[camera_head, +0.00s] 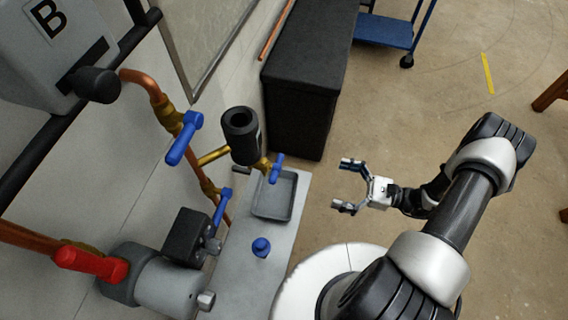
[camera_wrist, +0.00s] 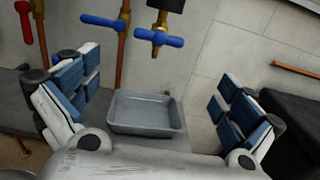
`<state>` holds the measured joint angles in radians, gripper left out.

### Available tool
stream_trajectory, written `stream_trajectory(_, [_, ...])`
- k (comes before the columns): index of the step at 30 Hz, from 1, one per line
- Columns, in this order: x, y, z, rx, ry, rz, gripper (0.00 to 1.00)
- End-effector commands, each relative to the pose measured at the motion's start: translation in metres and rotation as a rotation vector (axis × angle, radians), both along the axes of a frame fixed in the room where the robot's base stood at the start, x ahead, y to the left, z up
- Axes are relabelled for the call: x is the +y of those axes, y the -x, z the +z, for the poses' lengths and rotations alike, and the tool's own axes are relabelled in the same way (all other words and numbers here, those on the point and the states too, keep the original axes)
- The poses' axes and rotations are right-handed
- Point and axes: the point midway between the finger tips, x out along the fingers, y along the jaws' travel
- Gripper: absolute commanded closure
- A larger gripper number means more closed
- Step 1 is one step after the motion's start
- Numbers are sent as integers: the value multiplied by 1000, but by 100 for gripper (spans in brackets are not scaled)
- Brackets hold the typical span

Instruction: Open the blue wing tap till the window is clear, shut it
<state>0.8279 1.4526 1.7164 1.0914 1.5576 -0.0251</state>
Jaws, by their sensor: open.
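The blue wing tap (camera_head: 277,168) sits on a brass stub at the foot of a black cylinder (camera_head: 240,130). In the wrist view the blue wing tap (camera_wrist: 160,38) lies roughly crosswise under the cylinder, ahead of my gripper. A grey tray (camera_head: 287,210) stands below it on the ledge; the tray (camera_wrist: 147,131) is also between my fingers in the wrist view. My gripper (camera_head: 347,186) is open and empty, right of the tap and apart from it. I cannot make out the window or what it holds.
Blue levers (camera_head: 183,140) (camera_head: 221,208) and a red lever (camera_head: 90,263) are on the pipework at left. A small blue object (camera_head: 261,246) stands on the grey ledge (camera_head: 240,285). A black box (camera_head: 308,80) stands behind. The floor at right is mostly clear.

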Motion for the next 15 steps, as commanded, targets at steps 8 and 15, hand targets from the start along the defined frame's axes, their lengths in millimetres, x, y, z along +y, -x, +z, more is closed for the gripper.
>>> stream_trajectory(8, [34, -11, -1, 2, -3, 4, 0])
stream_trajectory(15, [85, -29, -1, 2, -1, 6, 0])
